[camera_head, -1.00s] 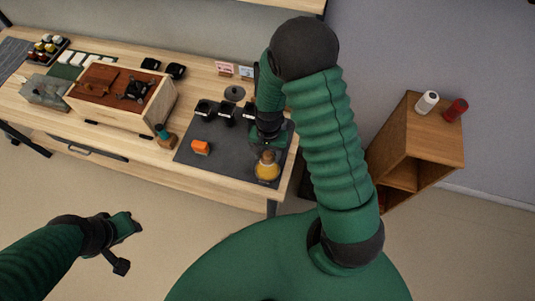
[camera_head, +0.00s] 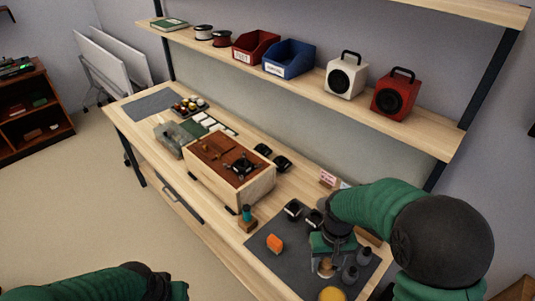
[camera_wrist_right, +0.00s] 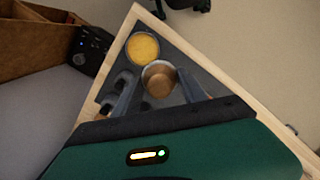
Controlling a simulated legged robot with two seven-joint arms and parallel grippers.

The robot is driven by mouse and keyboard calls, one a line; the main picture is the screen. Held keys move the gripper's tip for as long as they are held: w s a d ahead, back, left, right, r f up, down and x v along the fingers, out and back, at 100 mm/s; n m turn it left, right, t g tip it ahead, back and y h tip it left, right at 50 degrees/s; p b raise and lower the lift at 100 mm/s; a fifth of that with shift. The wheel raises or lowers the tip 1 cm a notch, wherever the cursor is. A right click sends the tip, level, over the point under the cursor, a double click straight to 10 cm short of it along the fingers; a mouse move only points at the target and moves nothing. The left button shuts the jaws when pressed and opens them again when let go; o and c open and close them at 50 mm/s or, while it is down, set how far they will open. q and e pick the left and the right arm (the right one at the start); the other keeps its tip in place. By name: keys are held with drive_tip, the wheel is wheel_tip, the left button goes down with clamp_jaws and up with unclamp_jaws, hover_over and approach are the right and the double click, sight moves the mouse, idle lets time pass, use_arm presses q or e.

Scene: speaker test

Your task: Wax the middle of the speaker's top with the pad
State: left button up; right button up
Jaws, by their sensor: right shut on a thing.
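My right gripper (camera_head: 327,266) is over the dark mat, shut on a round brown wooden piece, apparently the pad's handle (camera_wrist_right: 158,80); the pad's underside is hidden. A round yellow-topped tin (camera_wrist_right: 143,47) is just beyond the handle in the right wrist view; it also shows at the bottom edge of the head view (camera_head: 332,294). A black bracket-like part (camera_head: 243,167) lies on that top. My left gripper (camera_head: 172,289) is low at the bottom edge, its fingers not clear.
The dark mat (camera_head: 262,262) bears an orange block (camera_head: 275,243), black cups (camera_head: 293,210) and grey bottles (camera_head: 350,274). A teal-topped tool (camera_head: 247,215) stands between mat and box. The shelf (camera_head: 290,80) above holds bins and two small speakers.

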drive_tip(key=m+b, duration=0.2)
drive_tip(key=b, duration=0.5)
approach(333, 299)
drive_tip(key=shift+a+f, duration=0.15)
drive_tip(key=shift+a, duration=0.05)
drive_tip(key=shift+s+d+f+b, duration=0.2)
drive_tip(key=shift+d+f+b, duration=0.1)
drive_tip(key=shift+d+b, duration=0.1)
drive_tip(key=f+b, duration=0.4)
drive_tip(key=shift+a+f+b, duration=0.35)
drive_tip(key=shift+f+b, duration=0.05)
drive_tip(key=shift+f, duration=0.25)
drive_tip(key=shift+d, duration=0.15)
drive_tip(key=shift+r, duration=0.1)
drive_tip(key=shift+f+b, duration=0.35)
drive_tip(key=shift+f, duration=0.1)
drive_tip(key=shift+s+f, duration=0.1)
